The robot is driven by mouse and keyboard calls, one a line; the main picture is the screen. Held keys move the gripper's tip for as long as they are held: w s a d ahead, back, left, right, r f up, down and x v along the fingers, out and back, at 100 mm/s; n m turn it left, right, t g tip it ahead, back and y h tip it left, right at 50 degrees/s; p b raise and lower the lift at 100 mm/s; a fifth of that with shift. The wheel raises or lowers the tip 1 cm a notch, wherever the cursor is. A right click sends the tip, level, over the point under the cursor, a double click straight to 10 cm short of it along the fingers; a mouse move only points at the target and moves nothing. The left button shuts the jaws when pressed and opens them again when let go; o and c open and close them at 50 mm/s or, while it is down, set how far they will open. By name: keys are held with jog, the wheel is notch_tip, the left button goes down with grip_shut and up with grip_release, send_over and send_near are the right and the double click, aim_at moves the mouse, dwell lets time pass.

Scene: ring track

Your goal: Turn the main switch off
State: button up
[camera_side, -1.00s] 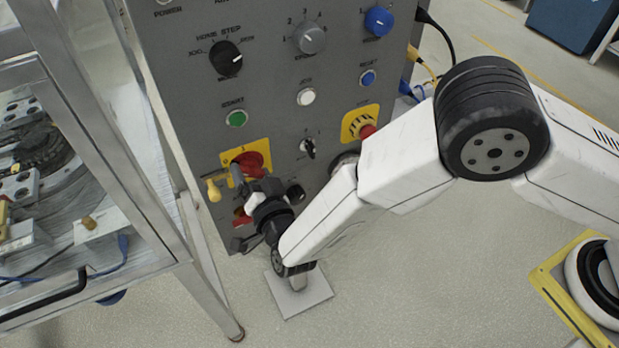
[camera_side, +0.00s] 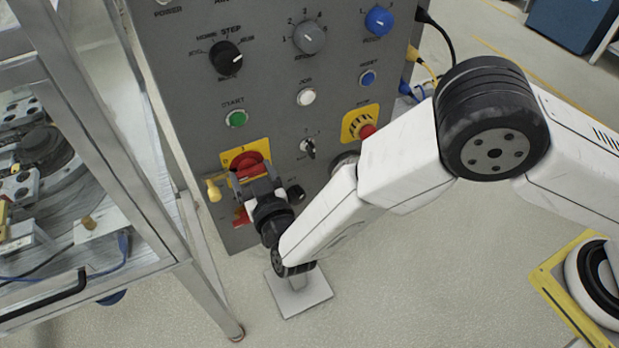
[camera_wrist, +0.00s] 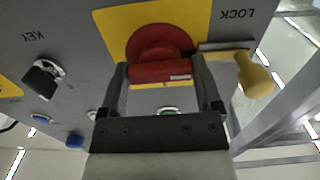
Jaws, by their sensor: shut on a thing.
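The main switch (camera_side: 247,161) is a red rotary knob on a yellow plate, low on the left of the grey panel. In the wrist view the red switch (camera_wrist: 160,52) has a straight red bar with a small pale label, lying across the picture. My gripper (camera_side: 253,184) is at the switch, its fingers pointing at the panel. In the wrist view my gripper (camera_wrist: 160,72) has one finger at each end of the bar and is shut on it. The side view hides the lower part of the switch behind the fingers.
A black selector (camera_side: 308,147), green start button (camera_side: 236,118) and red stop button (camera_side: 367,131) are nearby. A metal-framed enclosure (camera_side: 150,215) stands left.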

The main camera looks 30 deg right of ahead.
jog(key=shift+s+f, duration=0.1)
jog(key=o, duration=1)
jog(key=shift+o, duration=0.2)
jog(key=s, duration=0.7)
jog(key=shift+s, duration=0.4)
jog(key=shift+w, duration=0.1)
